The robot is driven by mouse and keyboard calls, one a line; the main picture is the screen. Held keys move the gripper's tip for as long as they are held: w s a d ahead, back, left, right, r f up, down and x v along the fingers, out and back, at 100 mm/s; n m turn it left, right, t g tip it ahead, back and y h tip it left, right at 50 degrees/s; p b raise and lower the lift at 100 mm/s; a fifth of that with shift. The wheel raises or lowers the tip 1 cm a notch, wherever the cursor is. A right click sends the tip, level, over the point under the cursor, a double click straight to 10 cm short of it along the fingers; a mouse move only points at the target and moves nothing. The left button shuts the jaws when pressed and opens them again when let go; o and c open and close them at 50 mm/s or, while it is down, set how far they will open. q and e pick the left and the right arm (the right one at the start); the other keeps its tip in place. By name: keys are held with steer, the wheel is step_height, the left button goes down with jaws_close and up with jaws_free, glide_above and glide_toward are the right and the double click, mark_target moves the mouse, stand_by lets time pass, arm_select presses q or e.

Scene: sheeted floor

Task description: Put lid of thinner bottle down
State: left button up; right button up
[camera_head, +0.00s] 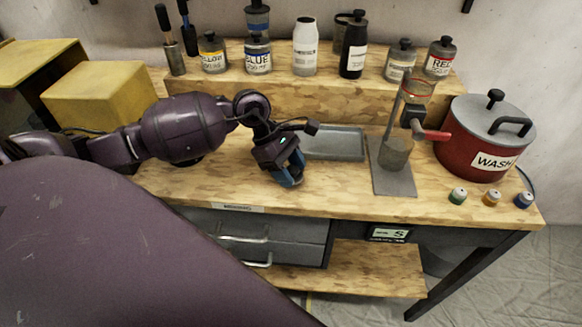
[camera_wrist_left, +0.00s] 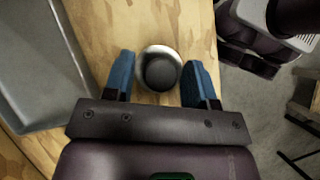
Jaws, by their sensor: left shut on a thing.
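My left gripper (camera_head: 290,178) is over the front middle of the wooden workbench (camera_head: 340,195), with its blue fingers pointing down. In the left wrist view, the gripper (camera_wrist_left: 159,82) is shut on a small round grey lid (camera_wrist_left: 159,70) with a dark centre. The fingers and hand hide this lid in the head view. The bench surface lies beneath it; I cannot tell whether the lid touches it. A white bottle (camera_head: 305,48) and a black bottle (camera_head: 354,47) stand on the back shelf; their labels are too small to read. My right gripper is not in view.
A grey tray (camera_head: 335,143) lies just behind the gripper, also in the left wrist view (camera_wrist_left: 40,65). A stand with a grey base (camera_head: 393,182) and a red WASH pot (camera_head: 480,140) are to the right. Small paint pots (camera_head: 491,199) sit near the right edge. Bare bench lies around the gripper.

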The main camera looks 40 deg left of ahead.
arm_select(q)
steer(key=shift+f, duration=0.4)
steer(key=o, duration=0.7)
steer(key=shift+o, duration=1)
steer(key=shift+r, duration=0.55)
steer(key=v, duration=1.2)
steer(key=shift+p, duration=0.35)
steer(key=shift+r, duration=0.1)
